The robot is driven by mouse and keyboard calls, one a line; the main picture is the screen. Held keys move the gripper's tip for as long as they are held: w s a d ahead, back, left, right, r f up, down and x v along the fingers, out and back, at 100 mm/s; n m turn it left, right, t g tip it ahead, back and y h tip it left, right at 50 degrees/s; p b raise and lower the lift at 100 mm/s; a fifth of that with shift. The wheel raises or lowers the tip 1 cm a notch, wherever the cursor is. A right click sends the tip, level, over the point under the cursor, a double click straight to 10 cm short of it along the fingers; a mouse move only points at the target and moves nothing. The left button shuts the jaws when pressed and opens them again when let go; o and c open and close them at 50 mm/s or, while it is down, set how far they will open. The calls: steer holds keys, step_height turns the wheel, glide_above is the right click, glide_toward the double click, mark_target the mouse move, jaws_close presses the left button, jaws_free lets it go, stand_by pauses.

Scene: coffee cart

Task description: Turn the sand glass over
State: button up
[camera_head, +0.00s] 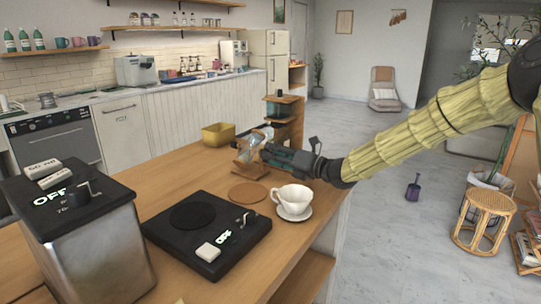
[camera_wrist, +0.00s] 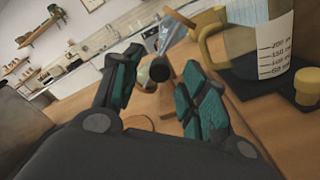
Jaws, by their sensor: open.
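The sand glass (camera_head: 247,169) has a light wooden frame and clear glass. In the head view it is near the back of the wooden counter, partly hidden behind my gripper (camera_head: 272,153). It looks tilted, but I cannot tell whether it touches the counter. In the wrist view the glass (camera_wrist: 171,36) shows just beyond and between the teal-padded fingers of my gripper (camera_wrist: 160,73). The fingers are apart, with a gap between them. I cannot tell whether either pad touches the frame, nor where the sand lies.
A jug with a measuring scale (camera_wrist: 262,42) stands right in the wrist view.

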steer(key=shift+x, duration=0.75)
jaws_close()
steer(key=m+p, duration=0.1)
steer(key=m, duration=0.5)
steer(key=shift+r, duration=0.1)
steer(key=m+p, duration=0.3)
steer(key=m, duration=0.3)
steer(key=shift+r, duration=0.1)
steer(key=m+p, duration=0.3)
steer(key=m, duration=0.2)
steer(key=shift+m, duration=0.4)
steer(key=shift+f, duration=0.2)
